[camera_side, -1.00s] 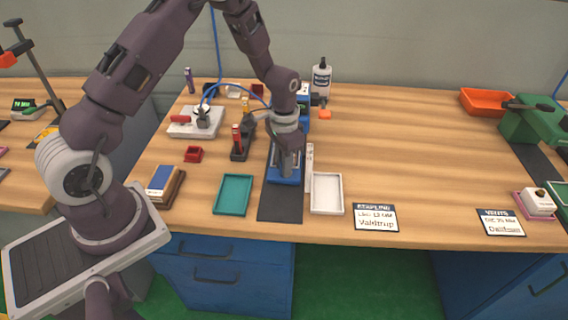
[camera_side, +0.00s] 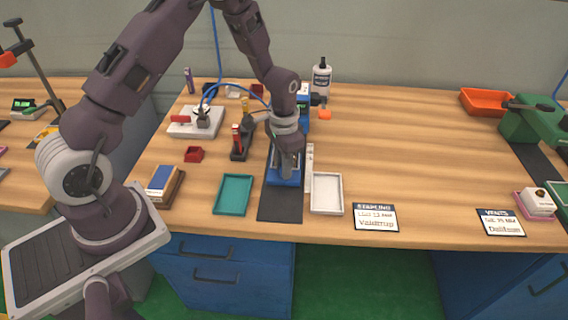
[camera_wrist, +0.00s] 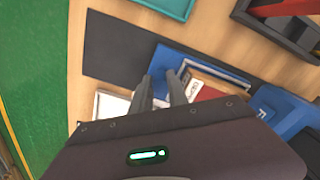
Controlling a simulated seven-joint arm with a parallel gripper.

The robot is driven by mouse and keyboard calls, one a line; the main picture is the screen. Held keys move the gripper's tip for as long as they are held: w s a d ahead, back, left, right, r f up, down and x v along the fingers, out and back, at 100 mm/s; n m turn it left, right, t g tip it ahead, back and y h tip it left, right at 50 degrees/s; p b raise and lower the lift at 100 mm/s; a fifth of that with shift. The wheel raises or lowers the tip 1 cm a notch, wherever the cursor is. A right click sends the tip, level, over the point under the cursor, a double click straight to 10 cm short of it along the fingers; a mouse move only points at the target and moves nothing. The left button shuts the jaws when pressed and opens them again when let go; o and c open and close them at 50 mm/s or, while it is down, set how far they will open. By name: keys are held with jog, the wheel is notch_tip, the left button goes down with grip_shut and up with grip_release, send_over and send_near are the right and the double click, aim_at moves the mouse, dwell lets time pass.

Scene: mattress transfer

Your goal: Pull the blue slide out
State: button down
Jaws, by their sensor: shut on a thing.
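The blue slide (camera_side: 283,181) sits at the near end of the blue machine, above the dark mat (camera_side: 281,207). My gripper (camera_side: 284,174) is down at the slide's near end. In the wrist view the slide (camera_wrist: 168,58) shows as a blue plate, with a pale-edged tray with white and red-brown contents beside it. My gripper's two fingers (camera_wrist: 157,78) are close together at the slide's edge and shut on it. The exact part between the fingertips is hidden.
A teal tray (camera_side: 233,195) lies left of the mat and a white tray (camera_side: 327,193) right of it. A dark holder with red and yellow items (camera_side: 239,150) stands left of the machine. The table to the right is mostly clear.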

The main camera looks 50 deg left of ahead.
jog(key=s+d, duration=0.7)
jog(key=shift+s+d, duration=0.15)
jog(key=shift+d, duration=0.05)
jog(key=c, duration=1.6)
grip_release()
jog(key=shift+s, duration=0.1)
jog(key=shift+o, duration=0.2)
jog(key=shift+r, duration=0.15)
notch_tip(320, 180, up, 7)
